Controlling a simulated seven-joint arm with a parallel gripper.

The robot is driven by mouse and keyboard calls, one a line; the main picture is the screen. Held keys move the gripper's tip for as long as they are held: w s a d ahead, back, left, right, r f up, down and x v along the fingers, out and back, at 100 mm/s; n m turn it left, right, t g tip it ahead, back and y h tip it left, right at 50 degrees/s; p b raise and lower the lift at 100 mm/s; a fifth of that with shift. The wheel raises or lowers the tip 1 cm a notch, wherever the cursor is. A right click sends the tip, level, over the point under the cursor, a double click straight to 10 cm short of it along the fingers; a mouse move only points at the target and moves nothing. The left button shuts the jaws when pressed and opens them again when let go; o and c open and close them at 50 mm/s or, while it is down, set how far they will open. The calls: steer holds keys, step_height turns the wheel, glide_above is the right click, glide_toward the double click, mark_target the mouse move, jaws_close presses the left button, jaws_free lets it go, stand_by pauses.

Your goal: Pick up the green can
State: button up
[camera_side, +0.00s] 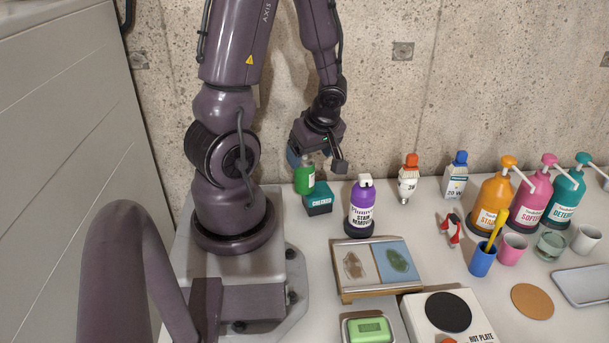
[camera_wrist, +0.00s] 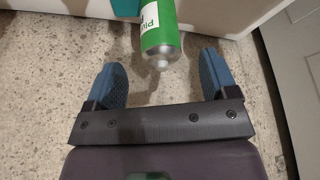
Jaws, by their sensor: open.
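The green can (camera_side: 304,179) has a white label and a pale nozzle, and stands upright at the back of the table, beside a teal box. My gripper (camera_side: 316,164) is above it, near the can's top. In the wrist view, the can (camera_wrist: 160,30) lies just past the fingertips, its nozzle pointing toward the camera. My gripper (camera_wrist: 161,68) is open there, with the blue fingers spread to either side of the can's line. A gap shows between the nozzle and the gripper's palm. Nothing is held. The can's far end is cut off by the frame's top.
The teal box (camera_side: 318,200) is close beside the can. A purple stain remover bottle (camera_side: 361,208) stands to the right. A wooden-framed tray (camera_side: 349,297) lies in front. The concrete wall (camera_side: 390,120) is close behind. Bottles and cups crowd the right.

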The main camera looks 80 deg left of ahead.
mark_target(307, 160)
steer(key=shift+x, duration=3.15)
steer(key=shift+a, duration=0.1)
steer(key=c, duration=1.1)
steer(key=shift+r, duration=0.2)
